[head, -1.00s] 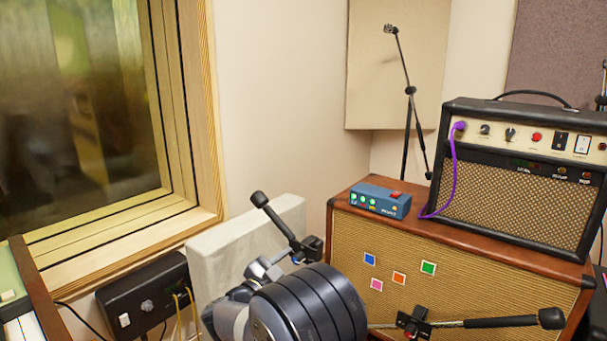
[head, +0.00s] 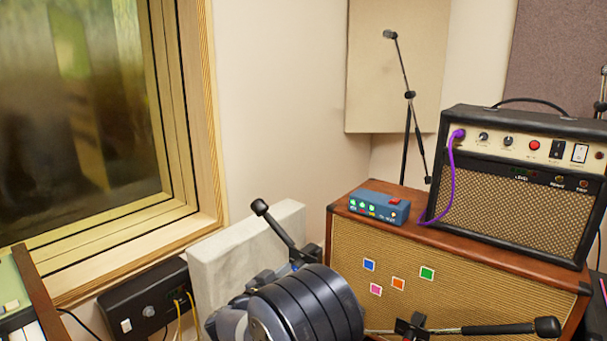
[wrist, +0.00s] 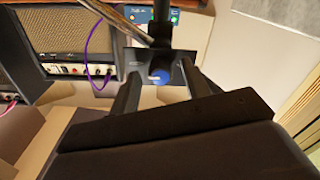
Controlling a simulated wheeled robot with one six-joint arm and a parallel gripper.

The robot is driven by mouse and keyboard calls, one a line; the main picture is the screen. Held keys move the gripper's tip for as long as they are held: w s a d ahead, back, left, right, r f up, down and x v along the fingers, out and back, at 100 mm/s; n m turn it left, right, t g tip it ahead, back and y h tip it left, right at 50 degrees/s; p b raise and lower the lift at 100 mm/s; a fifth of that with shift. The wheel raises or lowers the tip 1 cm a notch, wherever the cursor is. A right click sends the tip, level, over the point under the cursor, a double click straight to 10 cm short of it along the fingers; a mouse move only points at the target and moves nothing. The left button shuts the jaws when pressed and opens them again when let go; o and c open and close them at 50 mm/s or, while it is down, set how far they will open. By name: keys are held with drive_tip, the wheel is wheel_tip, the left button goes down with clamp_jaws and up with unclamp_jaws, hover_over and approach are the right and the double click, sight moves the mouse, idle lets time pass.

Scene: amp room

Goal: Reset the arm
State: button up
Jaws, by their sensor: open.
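My gripper (wrist: 160,88) shows in the wrist view with its two dark fingers spread apart. A dark clamp-like block with a round blue face (wrist: 160,77) shows between or just beyond the fingers; I cannot tell whether they touch it. A metal rod (wrist: 112,20) runs up to the left from it. In the head view my dark ribbed arm (head: 310,305) fills the bottom middle, and the gripper fingers cannot be made out there.
A stand's black-ended rods (head: 500,328) lie close around my arm. A brown speaker cabinet (head: 450,310) stands at right, bearing a blue box (head: 378,207) and an amplifier (head: 510,195) with a purple cable (head: 449,180). A grey panel (head: 235,250) leans by the window.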

drive_tip(key=n, duration=0.2)
drive_tip(key=s+a+n+b, duration=0.1)
drive_tip(key=n, duration=0.1)
drive_tip(key=n+b, duration=0.1)
drive_tip(key=n, duration=0.1)
drive_tip(key=shift+s+a+r+n, duration=0.15)
drive_tip(key=shift+s+a+n, duration=0.05)
drive_tip(key=shift+s+n, duration=0.2)
drive_tip(key=shift+s+a, duration=0.2)
drive_tip(key=shift+s, duration=0.2)
drive_tip(key=shift+d, duration=0.1)
